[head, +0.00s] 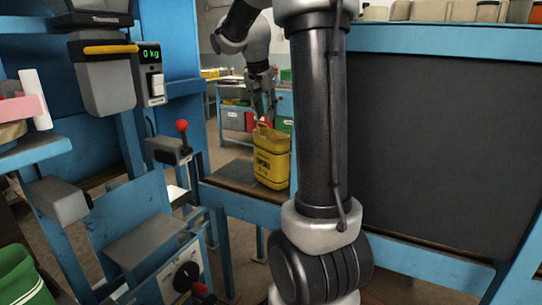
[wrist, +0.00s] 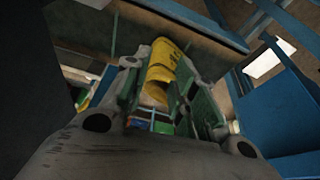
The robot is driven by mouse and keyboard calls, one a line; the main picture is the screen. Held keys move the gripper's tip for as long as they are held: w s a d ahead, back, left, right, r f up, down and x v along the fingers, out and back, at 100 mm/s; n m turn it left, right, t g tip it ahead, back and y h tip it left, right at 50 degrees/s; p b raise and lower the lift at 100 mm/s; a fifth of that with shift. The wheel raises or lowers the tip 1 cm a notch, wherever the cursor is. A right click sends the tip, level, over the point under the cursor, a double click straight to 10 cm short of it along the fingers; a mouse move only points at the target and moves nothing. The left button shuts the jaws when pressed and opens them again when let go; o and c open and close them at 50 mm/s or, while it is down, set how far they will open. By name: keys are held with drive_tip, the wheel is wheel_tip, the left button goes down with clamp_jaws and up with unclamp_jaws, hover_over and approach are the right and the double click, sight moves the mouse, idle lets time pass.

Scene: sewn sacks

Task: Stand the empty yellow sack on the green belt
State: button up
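The yellow sack (head: 271,165) is upright, with dark print on its front and its top open, over the right part of a low blue-framed bench. It also shows in the wrist view (wrist: 165,62). My gripper (head: 264,119) points down at the sack's top. In the wrist view the two fingers (wrist: 165,85) stand apart, with part of the sack seen between them. I see no clear pinch on the cloth. A dark greenish surface (wrist: 128,36), perhaps the green belt, lies beside the sack; the bench top (head: 233,175) looks brown in the head view.
A dark panel (head: 440,140) fills the right. A workbench with bins (head: 233,118) stands behind.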

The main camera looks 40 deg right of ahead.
drive_tip(key=s+a+f+n+t+y, duration=0.1)
drive_tip(key=s+a+f+n, duration=0.1)
drive_tip(key=s+a+n, duration=0.4)
drive_tip(key=s+a+f+n+t+y, duration=0.1)
drive_tip(key=s+a+n, duration=0.5)
drive_tip(key=s+a, duration=0.6)
drive_tip(key=s+f+y, duration=0.1)
drive_tip(key=s, duration=0.4)
drive_tip(key=shift+s+f+n, duration=0.2)
drive_tip(key=shift+s+n, duration=0.05)
drive_tip(key=shift+n, duration=0.05)
